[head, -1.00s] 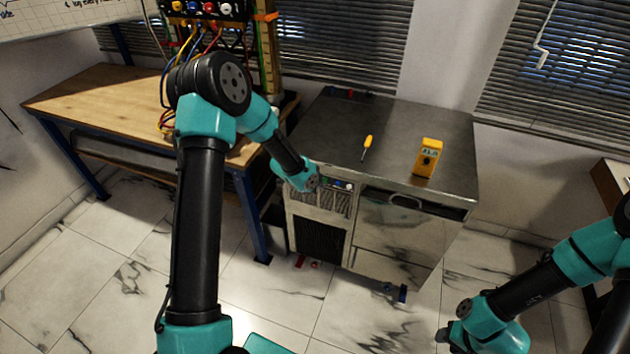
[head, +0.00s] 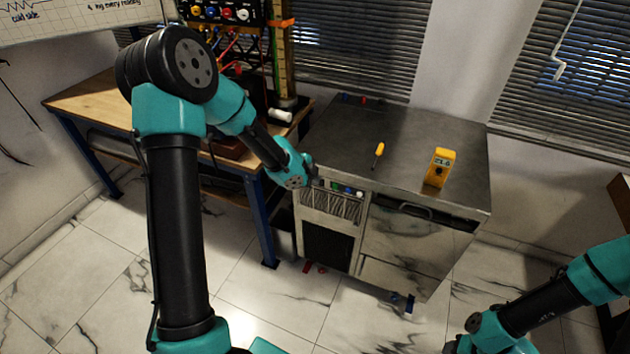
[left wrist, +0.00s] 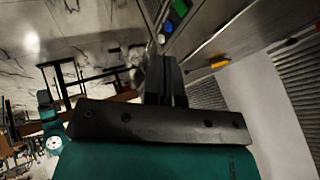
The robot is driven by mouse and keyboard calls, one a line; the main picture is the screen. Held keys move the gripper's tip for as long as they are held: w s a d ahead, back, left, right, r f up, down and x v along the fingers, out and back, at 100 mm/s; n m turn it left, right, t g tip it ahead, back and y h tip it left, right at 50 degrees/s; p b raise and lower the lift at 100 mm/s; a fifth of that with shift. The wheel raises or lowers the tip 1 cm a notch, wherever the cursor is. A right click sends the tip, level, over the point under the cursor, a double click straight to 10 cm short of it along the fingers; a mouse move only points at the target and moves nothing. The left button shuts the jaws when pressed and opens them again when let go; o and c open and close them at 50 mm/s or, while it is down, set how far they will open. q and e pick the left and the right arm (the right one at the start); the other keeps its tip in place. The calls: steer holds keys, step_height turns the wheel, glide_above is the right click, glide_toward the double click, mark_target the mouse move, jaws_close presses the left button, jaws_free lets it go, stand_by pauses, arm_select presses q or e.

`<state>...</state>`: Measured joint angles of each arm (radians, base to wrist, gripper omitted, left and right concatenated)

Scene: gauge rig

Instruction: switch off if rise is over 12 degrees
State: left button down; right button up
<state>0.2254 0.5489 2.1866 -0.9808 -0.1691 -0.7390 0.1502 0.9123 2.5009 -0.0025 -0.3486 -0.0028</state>
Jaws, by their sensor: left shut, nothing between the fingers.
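The cabinet's front control strip (head: 341,188) carries a green button (head: 335,186), a blue one (head: 347,190) and a white one (head: 360,194). In the left wrist view the green (left wrist: 181,7), blue (left wrist: 168,26) and white (left wrist: 161,39) buttons lie just beyond my fingers. My left gripper (head: 313,173) is shut and empty, close to the strip's left end; I cannot tell whether it touches. A yellow meter (head: 439,168) stands upright on the cabinet top; its display is too small to read surely. My right gripper is not in view; only its arm shows at lower right.
The steel cabinet (head: 400,135) has a yellow-handled screwdriver (head: 379,150) on top. A wooden bench (head: 90,103) stands at left with a panel of coloured sockets (head: 220,12) and leads. The marble-tiled floor (head: 240,270) in front is largely clear.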

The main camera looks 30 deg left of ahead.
mark_target(332, 189)
arm_select(q)
steer(key=shift+s+d+f, duration=0.1)
steer(key=shift+s+f, duration=0.1)
steer(key=shift+f, duration=0.55)
steer(key=shift+f, duration=0.1)
steer(key=shift+w+a+r+x, duration=0.2)
steer(key=shift+w+x, duration=0.2)
steer(key=shift+x, duration=1.65)
steer(key=shift+w+a+r+x, duration=0.15)
steer(key=shift+w+x, duration=0.25)
steer(key=shift+x, duration=1.65)
steer(key=shift+w+a+r+x, duration=0.2)
steer(key=shift+w+x, duration=0.25)
steer(key=shift+x, duration=1.6)
steer(key=shift+d, duration=0.15)
